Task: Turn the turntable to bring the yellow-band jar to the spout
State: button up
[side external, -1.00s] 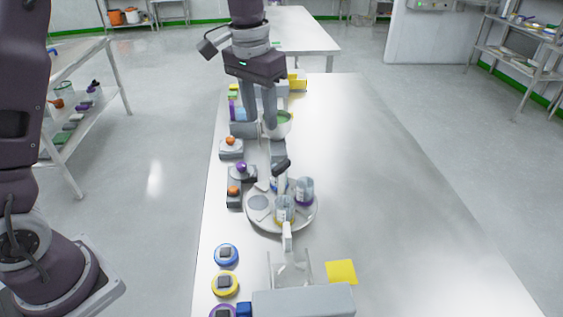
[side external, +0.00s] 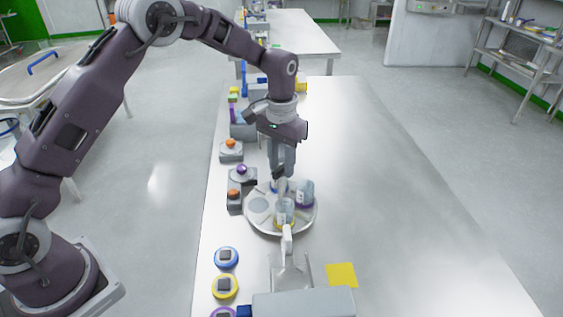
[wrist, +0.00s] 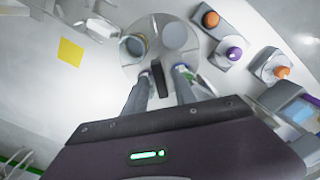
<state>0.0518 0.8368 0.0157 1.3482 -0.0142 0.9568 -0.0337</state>
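The round grey turntable (side external: 256,222) stands on the steel table and carries clear jars. The front jar (side external: 285,211) has a yellowish band low down and stands beside the white spout (side external: 287,240). A second jar (side external: 305,190) with a purplish band stands at the right; another behind is mostly hidden by my gripper. A grey round spot (side external: 258,204) at the left is bare. My gripper (wrist: 162,73) points down over the turntable's far side, open. A dark upright handle (wrist: 158,80) shows between its fingers, apparently untouched. The wrist view shows one jar (wrist: 134,46) whose band colour is unclear.
Orange (side external: 231,145) and purple (side external: 242,169) knobs on grey boxes line the left edge. Blue (side external: 226,257) and yellow (side external: 224,285) round pieces lie nearer. A yellow square (side external: 342,275) lies at the right front. The table's right side is clear.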

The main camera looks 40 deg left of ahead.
grip_shut()
dwell(1.2)
